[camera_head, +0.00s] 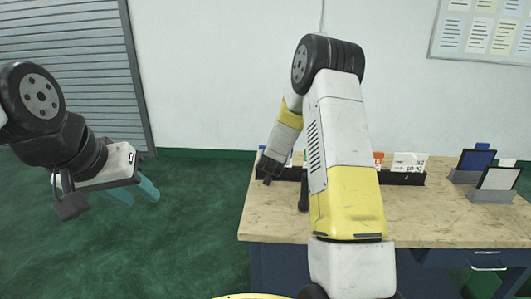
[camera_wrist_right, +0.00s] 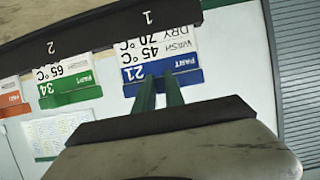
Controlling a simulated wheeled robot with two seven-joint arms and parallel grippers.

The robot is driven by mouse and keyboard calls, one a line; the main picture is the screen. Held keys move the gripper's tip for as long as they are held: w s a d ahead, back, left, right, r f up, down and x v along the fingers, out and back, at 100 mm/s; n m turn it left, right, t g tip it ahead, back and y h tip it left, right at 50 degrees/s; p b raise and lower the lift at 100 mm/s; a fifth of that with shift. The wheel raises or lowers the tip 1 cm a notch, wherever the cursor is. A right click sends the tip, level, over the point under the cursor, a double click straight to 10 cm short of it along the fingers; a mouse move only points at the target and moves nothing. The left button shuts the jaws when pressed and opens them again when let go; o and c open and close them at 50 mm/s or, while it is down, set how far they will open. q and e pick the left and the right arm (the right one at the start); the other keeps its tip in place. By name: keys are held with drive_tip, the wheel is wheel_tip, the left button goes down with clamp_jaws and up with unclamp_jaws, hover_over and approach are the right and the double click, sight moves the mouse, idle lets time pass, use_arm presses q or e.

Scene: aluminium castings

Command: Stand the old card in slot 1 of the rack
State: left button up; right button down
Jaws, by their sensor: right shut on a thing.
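The black rack (camera_head: 400,178) runs along the back of the table; its front lip (camera_wrist_right: 100,32), numbered 1 and 2, shows upside down in the right wrist view. A white card with a blue PART 21 band (camera_wrist_right: 160,56) stands at slot 1, its lower edge hidden behind the lip. My right gripper (camera_wrist_right: 160,84) is shut on this card's blue band. In the head view the right gripper (camera_head: 269,166) is at the rack's left end, its fingers hidden. I cannot tell whether the card is fully seated. My left gripper (camera_head: 135,192) is open and empty, away from the table.
A green PART 34 card (camera_wrist_right: 68,92) stands at slot 2, with an orange-banded card (camera_wrist_right: 12,103) beyond. A white card (camera_head: 409,162) stands further right. Two grey stands hold a blue panel (camera_head: 476,160) and a white panel (camera_head: 498,178). The table's front (camera_head: 430,220) is clear.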

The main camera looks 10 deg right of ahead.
drive_tip(key=shift+f, duration=0.4)
drive_tip(key=c, duration=1.3)
unclamp_jaws()
drive_tip(key=shift+c, duration=0.2)
drive_tip(key=v, duration=0.7)
drive_tip(key=shift+s, duration=0.35)
drive_tip(key=shift+a+r, duration=0.1)
